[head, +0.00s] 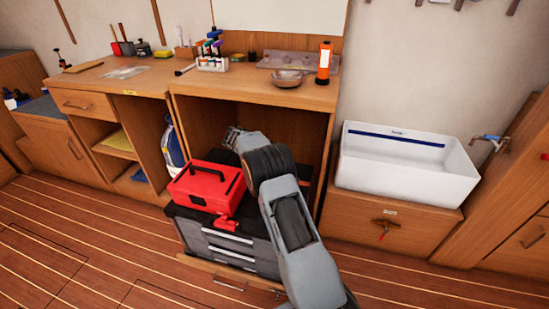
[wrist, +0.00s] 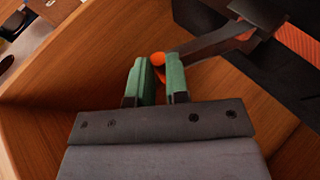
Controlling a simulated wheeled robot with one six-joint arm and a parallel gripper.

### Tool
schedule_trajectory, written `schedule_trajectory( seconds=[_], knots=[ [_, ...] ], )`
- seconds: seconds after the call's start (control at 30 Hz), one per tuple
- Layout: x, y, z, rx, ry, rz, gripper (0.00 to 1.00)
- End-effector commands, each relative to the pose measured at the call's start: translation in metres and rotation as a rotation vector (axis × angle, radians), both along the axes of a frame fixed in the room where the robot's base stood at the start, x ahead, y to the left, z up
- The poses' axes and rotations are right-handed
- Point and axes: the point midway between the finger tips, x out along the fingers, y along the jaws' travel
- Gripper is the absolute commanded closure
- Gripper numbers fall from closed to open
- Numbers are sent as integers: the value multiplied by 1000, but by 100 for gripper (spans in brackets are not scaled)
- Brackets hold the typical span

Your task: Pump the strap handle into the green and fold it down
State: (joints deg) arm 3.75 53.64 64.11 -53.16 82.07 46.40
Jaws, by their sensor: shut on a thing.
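My gripper (wrist: 157,68) has green-padded fingers, seen at the middle of the wrist view. They are shut at the orange-tipped end of a dark lever, which I take to be the strap handle (wrist: 213,42). The handle runs from the fingers to the upper right, to a dark fitting beside an orange strap (wrist: 298,45). The fingers partly cover the orange tip (wrist: 158,58). In the head view my arm reaches into the open cabinet bay, and the handle cannot be made out there. I cannot make out a green zone or gauge in either view.
Wooden cabinet panels close around my gripper. A red toolbox (head: 207,186) sits on a grey drawer chest (head: 228,246) in front of the bay, beside my arm. The counter (head: 130,84) above holds bottles and a bowl (head: 287,78). A white sink (head: 405,165) stands to the right.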

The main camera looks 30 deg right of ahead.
Motion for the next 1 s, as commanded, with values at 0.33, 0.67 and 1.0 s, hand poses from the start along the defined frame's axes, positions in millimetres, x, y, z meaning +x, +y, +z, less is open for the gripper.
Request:
schedule_trajectory(
  seconds=[0.33,0.67,1.0],
  knots=[
    [2,2,-3,7,-4,3,100],
    [2,3,-4,7,-1,2,74],
    [1,0,-2,5,-1,-3,59]
  ],
)
